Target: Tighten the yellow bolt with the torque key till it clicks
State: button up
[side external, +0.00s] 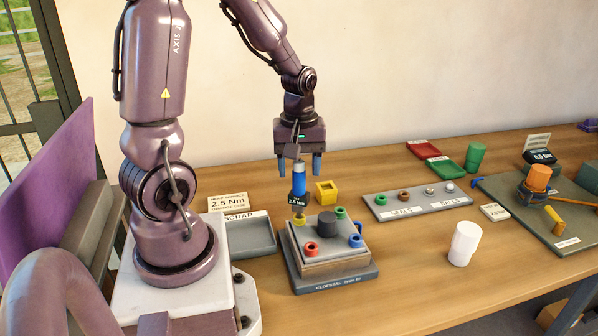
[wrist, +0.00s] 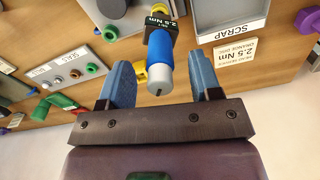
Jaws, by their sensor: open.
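The torque key (side external: 299,181), with a blue grip, grey end and black "2.5 Nm" collar, stands upright on the yellow bolt (side external: 299,221). This bolt is at the back left corner of a grey pump-like block (side external: 333,277) with red (side external: 311,247), green (side external: 340,212) and blue (side external: 355,241) bolts around a dark cylinder (side external: 326,224). My gripper (side external: 298,166) is open above the key, fingers pointing down. In the wrist view the key (wrist: 164,58) shows between the two blue fingers (wrist: 163,85), with gaps on both sides. Its lower tip is partly hidden there.
A grey scrap tray (side external: 275,253) and a "2.5 Nm" sign (side external: 229,203) are left of the block. A yellow block (side external: 326,191) stands behind it. A seals and balls tray (side external: 385,212), white cup (side external: 464,243) and dark mat (side external: 500,190) lie to the right.

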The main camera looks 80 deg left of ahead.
jog(key=shift+f, duration=0.9)
grip_shut()
jog(key=shift+r, duration=0.7)
jog(key=shift+r, duration=1.4)
